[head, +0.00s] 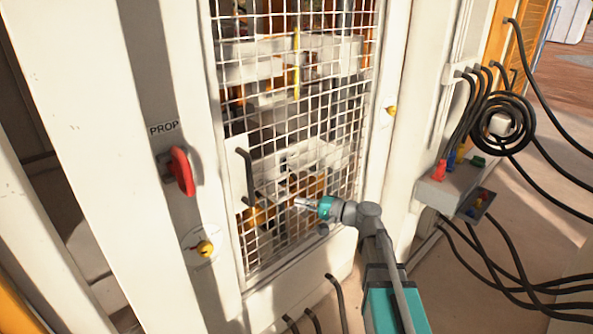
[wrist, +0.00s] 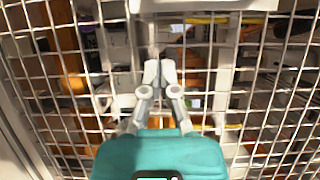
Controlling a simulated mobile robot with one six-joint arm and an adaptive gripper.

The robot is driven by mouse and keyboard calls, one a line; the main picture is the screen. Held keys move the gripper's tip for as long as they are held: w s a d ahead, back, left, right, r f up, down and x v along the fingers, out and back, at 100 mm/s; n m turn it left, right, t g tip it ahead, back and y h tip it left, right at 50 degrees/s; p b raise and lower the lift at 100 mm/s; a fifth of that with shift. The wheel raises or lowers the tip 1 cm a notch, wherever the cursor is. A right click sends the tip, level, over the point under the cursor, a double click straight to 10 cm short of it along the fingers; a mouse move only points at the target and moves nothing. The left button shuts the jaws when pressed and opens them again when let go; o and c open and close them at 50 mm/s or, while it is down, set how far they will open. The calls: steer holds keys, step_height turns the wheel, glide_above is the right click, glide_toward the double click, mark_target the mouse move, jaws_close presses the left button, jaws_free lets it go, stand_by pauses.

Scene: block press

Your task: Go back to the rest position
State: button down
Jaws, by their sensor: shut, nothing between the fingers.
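My gripper (head: 301,203) is in front of the lower part of the mesh guard of the press in the head view, pointing left. In the wrist view my gripper (wrist: 160,72) has its two fingertips together with nothing between them. The mesh guard (wrist: 60,110) fills the wrist view behind the fingers. I cannot tell whether the fingertips touch the mesh. A dark handle (head: 247,172) stands on the left side of the guard, left of and above the gripper, apart from it.
A red PROP handle (head: 181,171) and a yellow knob (head: 205,249) are on the white frame at left. Another yellow knob (head: 391,111) is at right. Hoses cross the floor there.

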steer(key=s+d+f+n+g+h+p, duration=0.2)
steer(key=s+f+n+g+h, duration=0.15)
steer(key=s+f+h, duration=0.6)
steer(key=s+d+f+n+g+h, duration=0.1)
steer(key=s+d+f+g+h, duration=0.2)
steer(key=s+d+f+h, duration=0.3)
steer(key=d+h+p, duration=0.1)
steer(key=d, duration=0.4)
steer(key=shift+s+d, duration=0.2)
steer(key=shift+s, duration=0.15)
